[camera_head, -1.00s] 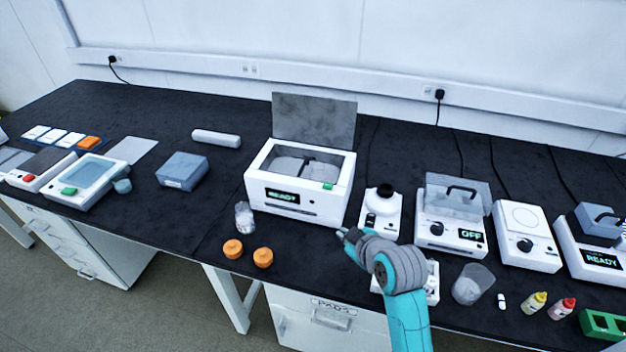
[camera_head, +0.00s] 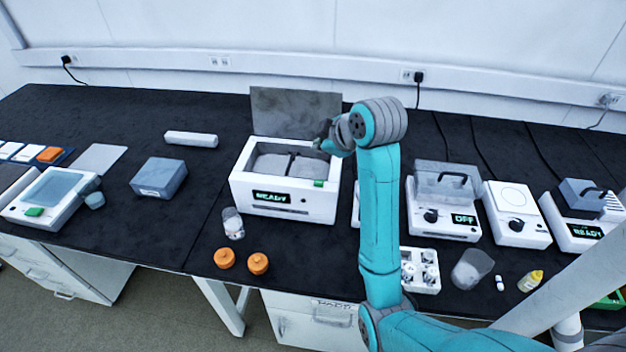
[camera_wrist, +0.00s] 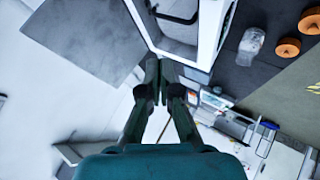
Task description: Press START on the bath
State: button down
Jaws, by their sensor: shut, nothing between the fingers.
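The bath (camera_head: 284,212) is a white box with an open top, a raised grey lid (camera_head: 296,112) and a green-lettered READY display (camera_head: 271,197). A small green button (camera_head: 319,183) sits at the right of its front upper edge. My gripper (camera_head: 323,132) is above the bath's right rear part, near the lid's right edge, higher than the button. In the wrist view my gripper (camera_wrist: 160,62) is shut and empty, with its tips over the rim of the bath (camera_wrist: 205,42). The button cannot be made out in the wrist view.
A glass vessel (camera_head: 232,223) and two orange caps (camera_head: 224,258) (camera_head: 258,263) stand in front of the bath. A white device with an OFF display (camera_head: 443,218) and a white holder (camera_head: 420,270) are to the right. The bench left of the bath has free room.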

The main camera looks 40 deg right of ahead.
aim_at(320, 184)
dwell(0.3)
jog(key=shift+f, duration=4.4)
jog(key=shift+f, duration=0.15)
jog(key=shift+f, duration=0.25)
jog(key=shift+f, duration=0.4)
jog(key=shift+r, duration=0.85)
jog(key=shift+r, duration=2.5)
